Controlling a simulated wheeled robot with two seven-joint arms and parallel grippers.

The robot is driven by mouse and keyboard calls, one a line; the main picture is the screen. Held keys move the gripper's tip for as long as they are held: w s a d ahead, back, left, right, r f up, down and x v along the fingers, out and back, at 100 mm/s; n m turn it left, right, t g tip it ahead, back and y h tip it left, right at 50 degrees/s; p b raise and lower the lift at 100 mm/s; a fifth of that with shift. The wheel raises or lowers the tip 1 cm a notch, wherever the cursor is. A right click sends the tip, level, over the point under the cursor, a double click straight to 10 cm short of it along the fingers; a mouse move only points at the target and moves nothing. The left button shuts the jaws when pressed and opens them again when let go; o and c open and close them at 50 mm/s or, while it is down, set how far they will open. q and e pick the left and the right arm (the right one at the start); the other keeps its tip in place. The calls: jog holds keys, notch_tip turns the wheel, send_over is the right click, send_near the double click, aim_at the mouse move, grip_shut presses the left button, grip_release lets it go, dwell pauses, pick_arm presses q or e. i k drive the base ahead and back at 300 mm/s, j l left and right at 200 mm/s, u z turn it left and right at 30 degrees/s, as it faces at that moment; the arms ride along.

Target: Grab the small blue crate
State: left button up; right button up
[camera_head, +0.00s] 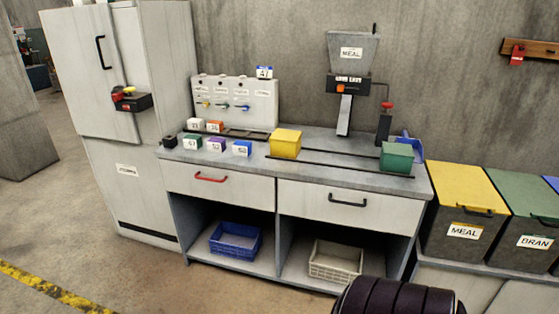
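A blue crate (232,249) with slatted walls sits on the lower left shelf of the workbench, under the drawer with the red handle. Its open top faces up and it looks empty. A small blue block (242,149) with a white label stands on the counter at the end of a row of labelled blocks. Neither of my grippers is in view. A dark rounded part at the bottom right looks like a piece of my arm.
A cream crate (335,264) sits on the lower right shelf, beyond a divider. A tall white cabinet (130,190) stands left; lidded bins (467,215) stand right. Floor in front left is clear.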

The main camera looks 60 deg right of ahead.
aim_at(229, 239)
jog(key=z, duration=1.5)
jog(key=i+j, duration=0.1)
